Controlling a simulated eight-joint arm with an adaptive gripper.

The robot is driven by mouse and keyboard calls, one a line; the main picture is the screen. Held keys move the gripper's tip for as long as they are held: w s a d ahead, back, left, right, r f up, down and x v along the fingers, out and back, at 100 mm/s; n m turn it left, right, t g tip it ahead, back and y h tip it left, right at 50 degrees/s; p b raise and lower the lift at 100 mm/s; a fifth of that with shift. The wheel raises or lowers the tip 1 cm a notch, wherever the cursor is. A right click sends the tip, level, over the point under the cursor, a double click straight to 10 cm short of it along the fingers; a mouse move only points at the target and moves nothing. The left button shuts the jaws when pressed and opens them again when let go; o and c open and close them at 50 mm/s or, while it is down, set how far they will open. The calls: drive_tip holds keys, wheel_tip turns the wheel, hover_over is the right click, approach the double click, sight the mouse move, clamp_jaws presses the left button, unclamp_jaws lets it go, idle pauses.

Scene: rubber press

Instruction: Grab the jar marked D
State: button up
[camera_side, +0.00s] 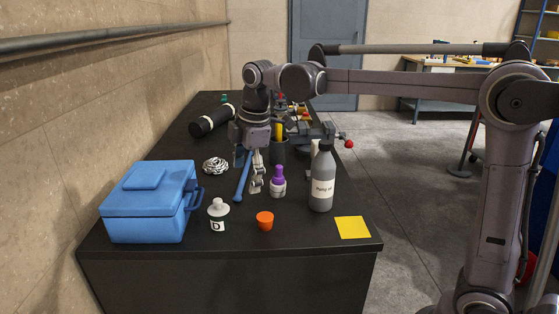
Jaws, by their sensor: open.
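The jar marked D (218,216) stands upright near the front edge of the black table (300,258), just right of the blue box. It is pale on top, with a white label bearing a dark "D". My gripper (251,188) hangs pointing down over the table, behind and to the right of the jar, clearly apart from it. Its fingers are open, and I see nothing held between them. A blue bar-like object (243,180) shows beside the fingers; I cannot tell whether they touch it.
A blue toolbox (150,205), an orange cup (265,220), a purple-topped bottle (278,183), a grey bottle (322,180) and a yellow sheet (352,227) surround the work area. A coil (216,165) and a dark cylinder (211,121) lie farther back. The table's front strip is mostly free.

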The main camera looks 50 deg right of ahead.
sight(219, 208)
drive_tip(key=w+a+f+n, duration=0.1)
drive_tip(key=w+n, duration=0.1)
drive_tip(key=w+a+f+n+g, duration=0.1)
drive_tip(key=w+n, duration=0.1)
drive_tip(key=w+a+f+n+g, duration=0.1)
drive_tip(key=w+n, duration=0.1)
drive_tip(key=w, duration=0.1)
drive_tip(key=shift+w+a+f+n, duration=0.1)
drive_tip(key=shift+w+f+n, duration=0.25)
drive_tip(key=shift+w+n, duration=0.05)
wheel_tip(219, 208, down, 5)
drive_tip(key=shift+f, duration=0.15)
drive_tip(key=shift+w+d+f, duration=0.1)
drive_tip(key=shift+w+f, duration=0.1)
drive_tip(key=shift+f, duration=1.15)
drive_tip(key=shift+w+d+f, duration=0.1)
drive_tip(key=shift+w+f, duration=0.1)
drive_tip(key=shift+f, duration=1.15)
drive_tip(key=c, duration=1.4)
